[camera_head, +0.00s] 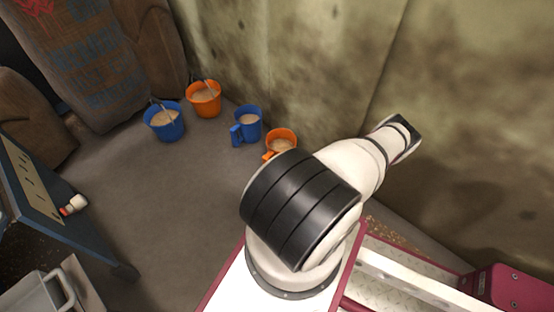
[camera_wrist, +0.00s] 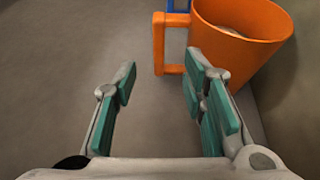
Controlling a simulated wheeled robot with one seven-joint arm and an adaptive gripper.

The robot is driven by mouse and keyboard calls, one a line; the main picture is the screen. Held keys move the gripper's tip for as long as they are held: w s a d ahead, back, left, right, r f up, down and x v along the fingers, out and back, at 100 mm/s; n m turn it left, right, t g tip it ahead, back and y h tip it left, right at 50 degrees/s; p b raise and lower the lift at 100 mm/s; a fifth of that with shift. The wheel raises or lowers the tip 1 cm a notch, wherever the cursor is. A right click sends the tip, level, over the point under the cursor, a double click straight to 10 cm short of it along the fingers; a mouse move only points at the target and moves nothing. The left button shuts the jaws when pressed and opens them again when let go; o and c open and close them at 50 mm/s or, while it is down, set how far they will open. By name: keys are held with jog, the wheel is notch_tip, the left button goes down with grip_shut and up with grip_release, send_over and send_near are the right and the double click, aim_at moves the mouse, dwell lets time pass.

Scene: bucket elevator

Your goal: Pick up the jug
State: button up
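An orange jug (camera_wrist: 245,40) with a square side handle (camera_wrist: 159,45) stands upright on the floor, holding pale brown contents. It also shows in the head view (camera_head: 281,138), partly hidden by my arm. My gripper (camera_wrist: 162,78) is open and empty in the wrist view. Its teal-padded fingers point toward the handle, and the handle shows beyond the gap between them. The right finger overlaps the jug's lower side in the picture; I cannot tell if they touch. My arm hides the gripper in the head view. A similar blue jug (camera_head: 248,125) with a handle stands left of the orange one.
A blue bucket (camera_head: 165,122) and an orange bucket (camera_head: 204,100) stand farther left. Sacks (camera_head: 80,60) lean at the back left. A wall (camera_head: 320,60) rises close behind the jugs. A blue table (camera_head: 75,245) and grey container (camera_head: 38,292) are at left. Middle floor is clear.

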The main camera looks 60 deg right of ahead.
jog(key=shift+a+f+b+x, duration=0.1)
jog(key=shift+b+x, duration=1.35)
jog(key=shift+x, duration=1.75)
jog(key=shift+a+f+b+x, duration=0.15)
jog(key=shift+b+x, duration=1.3)
jog(key=shift+x, duration=1.75)
jog(key=shift+w+d+f, duration=0.1)
jog(key=shift+w+d, duration=0.1)
jog(key=shift+w, duration=0.15)
jog(key=shift+c, duration=0.3)
grip_shut()
